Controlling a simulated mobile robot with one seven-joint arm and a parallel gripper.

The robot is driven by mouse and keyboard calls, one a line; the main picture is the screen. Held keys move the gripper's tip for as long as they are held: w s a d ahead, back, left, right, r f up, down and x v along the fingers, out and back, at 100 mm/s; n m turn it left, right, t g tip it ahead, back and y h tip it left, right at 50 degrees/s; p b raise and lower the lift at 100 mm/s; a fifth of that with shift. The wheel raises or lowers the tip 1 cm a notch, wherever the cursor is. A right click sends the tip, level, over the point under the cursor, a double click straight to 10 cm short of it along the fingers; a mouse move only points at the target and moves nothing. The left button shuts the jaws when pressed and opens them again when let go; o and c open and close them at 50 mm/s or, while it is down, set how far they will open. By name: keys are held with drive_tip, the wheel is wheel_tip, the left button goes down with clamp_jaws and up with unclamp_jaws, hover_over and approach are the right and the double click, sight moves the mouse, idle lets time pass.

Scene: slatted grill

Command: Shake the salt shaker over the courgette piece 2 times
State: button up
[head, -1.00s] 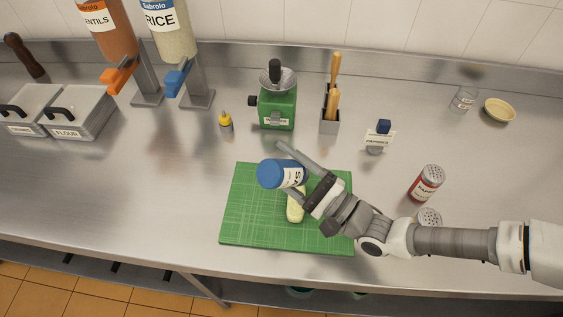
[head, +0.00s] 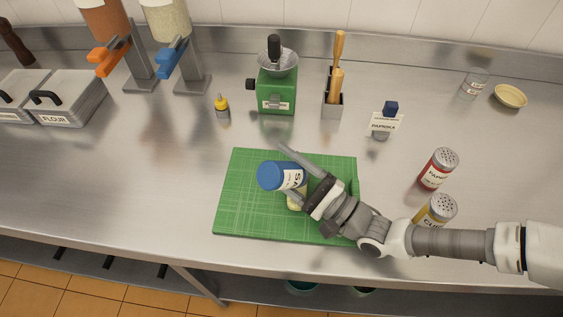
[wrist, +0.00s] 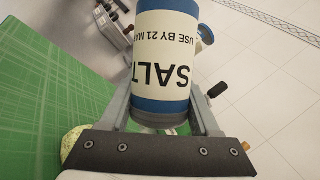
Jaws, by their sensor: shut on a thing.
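The salt shaker (head: 290,178) has a blue end and a white label, and my gripper (head: 298,174) is shut on it. In the head view it lies tilted over the green cutting board (head: 240,215), with its blue end toward the left. The wrist view shows the shaker (wrist: 165,60) between both fingers, its "SALT" label upside down. The pale green courgette piece (head: 296,201) lies on the board under the shaker and is mostly hidden by it and by my gripper. Part of the courgette piece (wrist: 72,146) shows at the lower left of the wrist view.
The counter left of the board is clear.

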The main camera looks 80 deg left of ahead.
wheel_tip(320, 180, up, 7)
drive_tip(key=p, duration=0.4)
drive_tip(key=shift+f, duration=0.15)
